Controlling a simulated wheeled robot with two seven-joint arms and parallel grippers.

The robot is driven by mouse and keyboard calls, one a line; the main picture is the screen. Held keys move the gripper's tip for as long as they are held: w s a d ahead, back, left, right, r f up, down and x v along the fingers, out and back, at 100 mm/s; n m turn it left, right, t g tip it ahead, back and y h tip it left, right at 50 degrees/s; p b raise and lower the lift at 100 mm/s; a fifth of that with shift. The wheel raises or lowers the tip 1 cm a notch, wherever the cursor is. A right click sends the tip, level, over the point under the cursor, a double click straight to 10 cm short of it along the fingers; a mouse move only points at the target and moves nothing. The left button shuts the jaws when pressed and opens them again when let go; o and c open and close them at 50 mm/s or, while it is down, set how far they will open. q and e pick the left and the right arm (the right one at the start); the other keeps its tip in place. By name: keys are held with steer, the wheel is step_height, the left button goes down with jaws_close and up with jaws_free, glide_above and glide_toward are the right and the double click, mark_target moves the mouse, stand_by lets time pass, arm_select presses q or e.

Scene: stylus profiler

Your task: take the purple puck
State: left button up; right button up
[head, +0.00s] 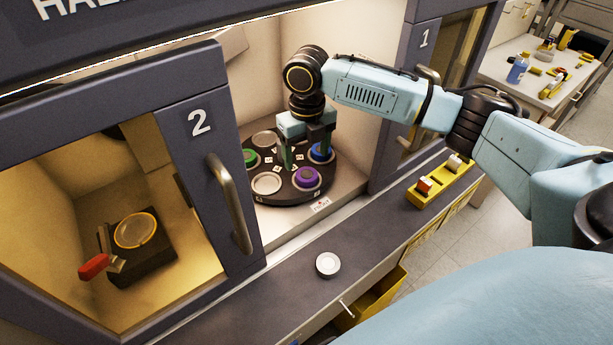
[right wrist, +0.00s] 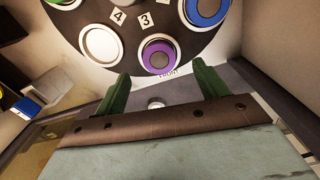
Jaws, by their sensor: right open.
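The purple puck (head: 307,175) sits in a pale ring seat at the front of a black round turntable (head: 290,194) inside the open bay. In the right wrist view the purple puck (right wrist: 158,54) lies ahead of the fingertips, roughly centred between them. My right gripper (head: 306,156) is open and empty, pointing down over the turntable, behind the purple puck in the head view. Its two green fingers show in the right wrist view (right wrist: 162,76), apart from the puck. The height gap cannot be told. My left gripper is not in view.
A blue puck (head: 320,152) and a green puck (head: 249,157) sit on the same turntable, near an empty white seat (head: 267,183). A handled door marked 2 (head: 200,150) stands left of the opening. A white disc (head: 328,264) and a yellow rack (head: 441,181) are on the counter.

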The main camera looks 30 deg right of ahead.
mark_target(307, 173)
step_height(307, 173, down, 4)
steer(key=shift+a+f, duration=0.1)
steer(key=shift+f, duration=0.55)
steer(key=c, duration=1.1)
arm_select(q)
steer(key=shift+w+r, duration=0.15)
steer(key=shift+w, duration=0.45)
arm_select(e)
steer(key=shift+o, duration=0.2)
